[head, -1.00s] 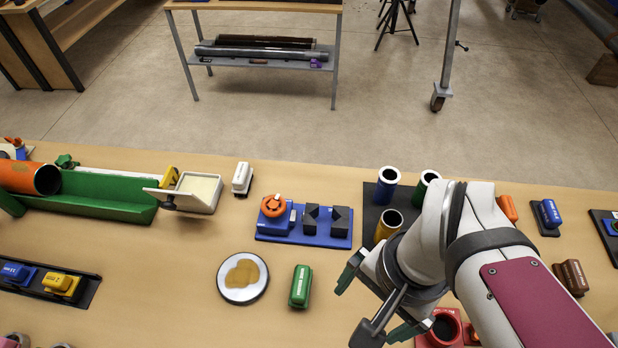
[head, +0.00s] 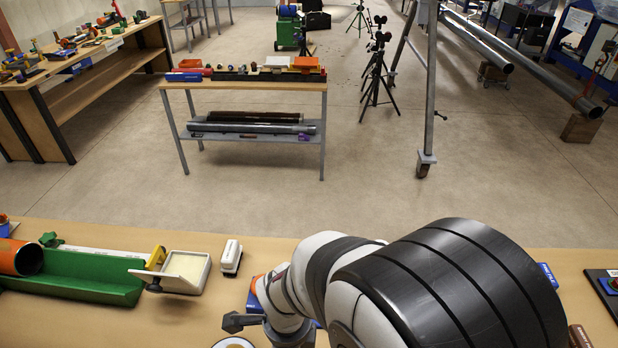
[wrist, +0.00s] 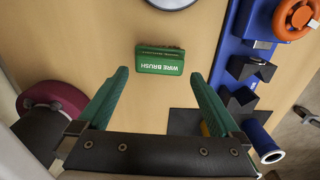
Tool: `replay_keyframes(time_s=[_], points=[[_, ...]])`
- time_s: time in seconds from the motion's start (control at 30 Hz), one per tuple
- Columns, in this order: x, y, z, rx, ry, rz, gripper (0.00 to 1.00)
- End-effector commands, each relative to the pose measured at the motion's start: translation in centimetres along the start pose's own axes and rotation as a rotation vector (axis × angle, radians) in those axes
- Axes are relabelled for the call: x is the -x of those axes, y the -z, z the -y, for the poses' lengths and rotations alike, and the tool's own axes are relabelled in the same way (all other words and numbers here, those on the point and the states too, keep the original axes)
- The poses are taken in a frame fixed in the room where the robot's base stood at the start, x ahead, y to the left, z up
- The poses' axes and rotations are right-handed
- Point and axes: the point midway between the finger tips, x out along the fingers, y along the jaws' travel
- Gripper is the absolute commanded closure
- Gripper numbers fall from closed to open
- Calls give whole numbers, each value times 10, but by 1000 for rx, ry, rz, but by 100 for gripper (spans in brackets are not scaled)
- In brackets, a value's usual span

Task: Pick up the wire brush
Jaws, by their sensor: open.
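The wire brush (wrist: 160,60) is a green block with white lettering. In the wrist view it lies flat on the wooden table, ahead of my gripper (wrist: 160,76) and roughly centred between its two green fingers. The fingers are spread open with nothing between them, and they look apart from the brush. How high they are above it I cannot tell. In the head view my arm covers the area where the brush lies, so the brush is hidden there.
A blue fixture (wrist: 233,70) with dark blocks and an orange knob lies right of the brush. A blue pipe (wrist: 262,140) stands near the right finger. A round dish (head: 233,344) is partly in view. A white tray (head: 186,270) and green trough (head: 80,277) are at the left.

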Motion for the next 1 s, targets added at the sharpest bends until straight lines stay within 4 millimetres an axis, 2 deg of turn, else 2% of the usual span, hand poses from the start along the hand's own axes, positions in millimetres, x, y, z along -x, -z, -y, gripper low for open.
replay_keyframes(time_s=[0.1, 0.2, 0.43, 0.47, 0.8, 1.0], points=[[-26, 2, -2, 0, -6, -4, 0], [-39, 2, -1, -1, -4, -2, 0], [-42, 1, -1, 0, -1, 0, 0], [-42, 1, 0, 0, -1, 0, 4], [-41, 1, 0, 0, -1, 0, 65], [-41, 1, 0, 0, -1, 0, 67]])
